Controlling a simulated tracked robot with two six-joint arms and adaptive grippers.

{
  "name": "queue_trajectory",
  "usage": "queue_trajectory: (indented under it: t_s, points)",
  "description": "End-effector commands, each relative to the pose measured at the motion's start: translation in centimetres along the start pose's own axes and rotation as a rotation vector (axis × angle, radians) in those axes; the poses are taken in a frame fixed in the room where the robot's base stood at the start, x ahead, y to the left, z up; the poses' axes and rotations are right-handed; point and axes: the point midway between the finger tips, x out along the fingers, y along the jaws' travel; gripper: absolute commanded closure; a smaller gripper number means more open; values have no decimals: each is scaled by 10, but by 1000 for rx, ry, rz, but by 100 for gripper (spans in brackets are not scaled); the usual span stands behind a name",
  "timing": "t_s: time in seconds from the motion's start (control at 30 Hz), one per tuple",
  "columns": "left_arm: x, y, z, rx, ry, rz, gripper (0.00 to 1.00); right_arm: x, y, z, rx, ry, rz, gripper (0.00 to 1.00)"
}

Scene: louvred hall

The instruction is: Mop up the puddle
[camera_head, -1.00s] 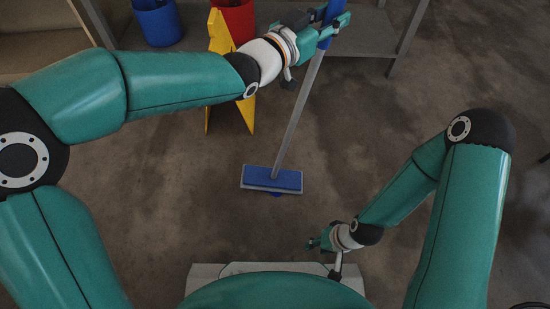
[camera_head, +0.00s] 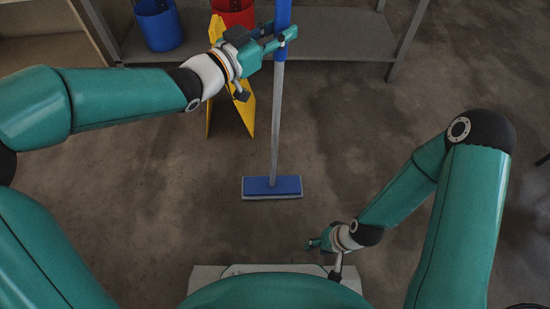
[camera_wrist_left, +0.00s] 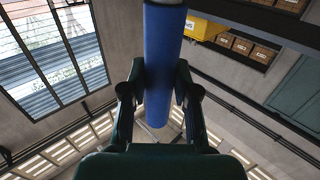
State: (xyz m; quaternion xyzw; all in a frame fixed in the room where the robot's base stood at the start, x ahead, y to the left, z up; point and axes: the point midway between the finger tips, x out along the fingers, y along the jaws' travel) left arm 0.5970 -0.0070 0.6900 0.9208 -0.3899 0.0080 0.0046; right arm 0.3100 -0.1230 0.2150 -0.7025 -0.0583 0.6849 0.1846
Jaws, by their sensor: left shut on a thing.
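The mop has a flat blue head (camera_head: 272,187) lying on the floor in front of me and a grey pole (camera_head: 274,120) rising nearly upright. My left gripper (camera_head: 278,42) is shut on the blue grip of the pole. The blue grip (camera_wrist_left: 163,60) also stands between the fingers in the left wrist view. My right gripper (camera_head: 314,244) hangs low near my base, away from the mop; its fingers are too small to read. The floor (camera_head: 345,150) has dark, blotchy patches, and I cannot tell which of them is the puddle.
A yellow folding floor sign (camera_head: 249,108) stands left of the pole, behind the left gripper. A blue bucket (camera_head: 160,30) and a red bucket (camera_head: 234,14) are at the back by a grey shelf (camera_head: 340,45). The floor right of the mop is open.

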Motion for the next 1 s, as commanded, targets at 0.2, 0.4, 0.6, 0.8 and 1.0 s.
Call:
queue_trajectory:
  t_s: [0.2,0.4,0.6,0.8,1.0]
  points:
    - [-20,-20,-5,-2,2,-3,100,-12,-4,0,0,0,0,60]
    - [-38,-37,-8,2,6,-3,100,-21,-8,0,0,0,0,60]
    - [-56,-55,-9,3,9,-3,100,-30,-11,0,0,0,0,60]
    - [-74,-72,-10,3,9,-3,100,-40,-14,0,0,0,0,60]
    - [-88,-86,-10,4,10,-2,100,-47,-17,0,0,0,0,60]
